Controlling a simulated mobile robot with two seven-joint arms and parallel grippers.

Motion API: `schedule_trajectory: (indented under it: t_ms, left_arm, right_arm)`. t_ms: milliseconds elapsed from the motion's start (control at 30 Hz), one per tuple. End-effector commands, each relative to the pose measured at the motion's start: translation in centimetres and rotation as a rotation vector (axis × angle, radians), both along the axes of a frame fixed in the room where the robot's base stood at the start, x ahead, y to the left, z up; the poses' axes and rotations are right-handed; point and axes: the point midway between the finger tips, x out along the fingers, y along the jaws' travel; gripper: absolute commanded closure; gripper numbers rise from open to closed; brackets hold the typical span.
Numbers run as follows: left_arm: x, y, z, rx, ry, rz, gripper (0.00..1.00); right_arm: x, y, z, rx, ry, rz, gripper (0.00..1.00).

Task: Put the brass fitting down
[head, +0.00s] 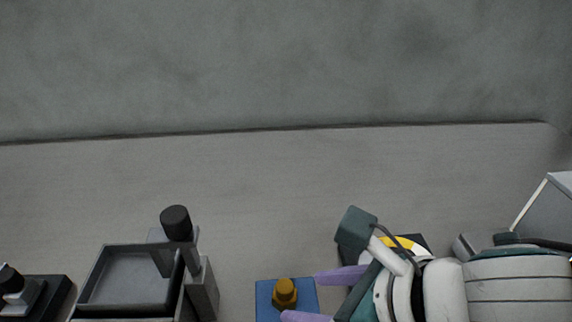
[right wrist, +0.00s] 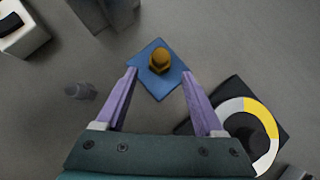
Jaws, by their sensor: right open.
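The brass fitting (head: 285,292) stands upright on a blue square pad (head: 265,301) near the bottom middle of the head view. In the right wrist view the fitting (right wrist: 160,60) is on the blue pad (right wrist: 147,78), just beyond my fingertips. My right gripper (head: 310,296) comes in from the right with its purple fingers spread. In the right wrist view my right gripper (right wrist: 158,78) is open and empty, its fingers apart on either side of the fitting's line. My left gripper is not in view.
A dark open tray (head: 131,276) stands left, beside a grey post with a black knob (head: 176,222). A yellow-and-white ring on a dark base (right wrist: 262,118) lies right of my gripper. A pale box (head: 552,215) stands far right. The surface behind the pad is clear.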

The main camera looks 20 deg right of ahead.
Motion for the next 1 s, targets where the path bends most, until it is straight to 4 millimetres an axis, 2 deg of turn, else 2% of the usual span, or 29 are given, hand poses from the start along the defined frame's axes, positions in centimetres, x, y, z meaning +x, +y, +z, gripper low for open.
schedule_trajectory:
  t_ms: [33,200,367,467,567,667,767,867,1000]
  left_arm:
    - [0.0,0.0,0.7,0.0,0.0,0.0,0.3]
    - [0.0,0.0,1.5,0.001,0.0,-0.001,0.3]
    - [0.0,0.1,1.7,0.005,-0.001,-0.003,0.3]
    - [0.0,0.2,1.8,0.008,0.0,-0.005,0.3]
    - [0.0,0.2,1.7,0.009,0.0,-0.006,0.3]
    - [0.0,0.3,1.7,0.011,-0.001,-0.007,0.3]
    - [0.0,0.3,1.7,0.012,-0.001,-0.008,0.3]
    - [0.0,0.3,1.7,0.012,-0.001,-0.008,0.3]
    - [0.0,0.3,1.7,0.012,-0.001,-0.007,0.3]
  right_arm:
    - [-0.8,-0.4,1.2,-0.001,0.003,0.001,0.3]
    - [-2.8,-1.5,3.7,-0.002,0.002,0.002,0.3]
    - [-3.9,-2.1,5.0,-0.001,0.002,0.0,0.3]
    - [-4.1,-1.9,5.6,0.03,0.013,-0.038,0.3]
    - [-4.0,-0.6,6.3,0.159,0.069,-0.203,0.3]
    - [-3.8,0.8,7.5,0.395,0.182,-0.527,0.3]
    - [-3.9,1.2,8.7,0.692,0.333,-0.973,0.3]
    - [-4.7,0.1,9.2,0.976,0.478,-1.464,0.3]
    - [-7.3,-2.6,8.9,1.306,0.592,-2.14,0.3]
